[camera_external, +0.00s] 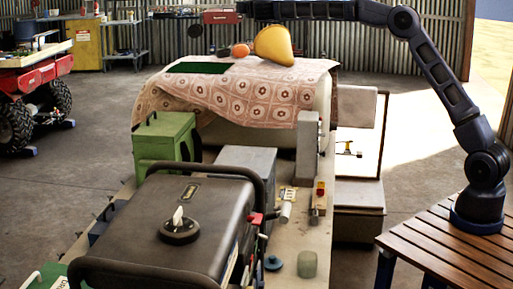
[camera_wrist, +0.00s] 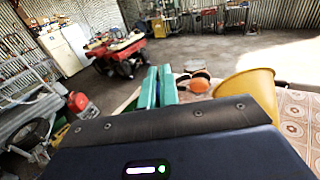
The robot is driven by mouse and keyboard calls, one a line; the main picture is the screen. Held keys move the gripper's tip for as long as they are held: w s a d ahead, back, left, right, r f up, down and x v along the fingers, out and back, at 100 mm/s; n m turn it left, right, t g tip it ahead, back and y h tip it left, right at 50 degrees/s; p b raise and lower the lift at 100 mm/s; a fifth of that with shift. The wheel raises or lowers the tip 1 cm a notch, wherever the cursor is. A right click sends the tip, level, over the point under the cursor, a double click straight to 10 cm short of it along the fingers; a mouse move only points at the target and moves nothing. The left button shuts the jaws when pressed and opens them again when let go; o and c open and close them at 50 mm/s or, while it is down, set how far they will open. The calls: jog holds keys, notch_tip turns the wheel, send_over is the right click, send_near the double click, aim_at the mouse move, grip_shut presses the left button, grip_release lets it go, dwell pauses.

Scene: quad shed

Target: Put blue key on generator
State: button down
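The generator (camera_external: 205,205) is the black, boxy machine with tube handles in the front left of the external view. A round black cap with a pale tip (camera_external: 179,228) is on its top. I cannot make out a blue key in either view. A small round dark blue object (camera_external: 274,263) lies on the bench right of the generator; I cannot tell what it is. My gripper (camera_wrist: 159,72) shows in the wrist view with its two teal fingers close together and nothing visible between them. In the external view my arm reaches left along the top edge, and the fingers cannot be made out.
A patterned cloth (camera_external: 265,95) covers a rounded shape behind the generator. A yellow object (camera_external: 274,46) and an orange one (camera_external: 240,50) lie on it. A green box (camera_external: 165,140) and grey box stand between. The bench (camera_external: 305,235) holds small items and a glass jar (camera_external: 307,264).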

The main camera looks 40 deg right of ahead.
jog(key=s+a+f+n+y, duration=0.1)
jog(key=s+a+y, duration=0.1)
jog(key=s+a, duration=1)
jog(key=s+a+f+n+y, duration=0.15)
jog(key=s+a, duration=0.55)
jog(key=a, duration=1)
jog(key=s+a+n+y, duration=0.1)
jog(key=s+a+y, duration=0.2)
jog(key=s+a, duration=0.9)
jog(key=n+g+y, duration=0.1)
jog(key=n+y, duration=0.2)
jog(key=y, duration=0.1)
send_over(179, 181)
notch_tip(179, 181, down, 22)
jog(key=shift+s+f, duration=0.15)
jog(key=shift+f, duration=0.1)
jog(key=c, duration=1.7)
grip_release()
jog(key=shift+o, duration=0.3)
